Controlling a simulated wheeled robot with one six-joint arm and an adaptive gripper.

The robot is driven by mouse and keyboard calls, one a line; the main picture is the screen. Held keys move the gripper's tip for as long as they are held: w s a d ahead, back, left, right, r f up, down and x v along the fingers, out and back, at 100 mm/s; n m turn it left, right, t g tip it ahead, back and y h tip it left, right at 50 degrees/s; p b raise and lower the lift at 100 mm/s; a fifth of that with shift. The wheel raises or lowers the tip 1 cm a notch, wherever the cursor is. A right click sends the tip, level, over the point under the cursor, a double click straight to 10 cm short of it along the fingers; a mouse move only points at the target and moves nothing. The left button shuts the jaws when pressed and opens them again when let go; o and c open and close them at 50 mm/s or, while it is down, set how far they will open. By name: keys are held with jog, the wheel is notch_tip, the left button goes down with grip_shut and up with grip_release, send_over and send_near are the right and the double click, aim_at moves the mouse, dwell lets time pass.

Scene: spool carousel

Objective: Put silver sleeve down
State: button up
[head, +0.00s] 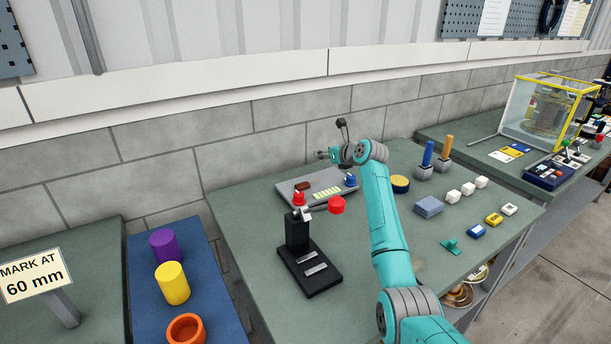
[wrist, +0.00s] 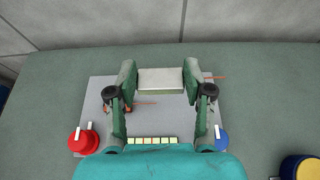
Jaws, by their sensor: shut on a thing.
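The silver sleeve (wrist: 160,80) is a short, pale metal piece held crosswise between the two fingertips of my gripper (wrist: 160,76) in the wrist view. My gripper is shut on it, with one finger at each end. Behind it in the wrist view lies a flat grey board (wrist: 98,95), and the sleeve appears over the board's far part. I cannot tell the gap between sleeve and board. In the head view my gripper (head: 327,155) is above the back of the same board (head: 290,188); the sleeve is too small to make out there.
The board carries a red knob (wrist: 84,140), a blue knob (wrist: 221,138) and a row of pale blocks (wrist: 152,140). A black lever press (head: 298,240) stands in front. A yellow-topped round tin (head: 400,184) is to the right. Bench behind the board is clear up to the wall.

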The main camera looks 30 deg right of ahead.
aim_at(324, 183)
jog(key=shift+w+f, duration=0.1)
jog(key=shift+w, duration=0.25)
jog(key=shift+w+f, duration=0.15)
jog(key=shift+f, duration=0.1)
notch_tip(324, 183, down, 9)
jog(key=shift+f, duration=0.15)
jog(key=shift+f, duration=0.1)
jog(key=o, duration=1)
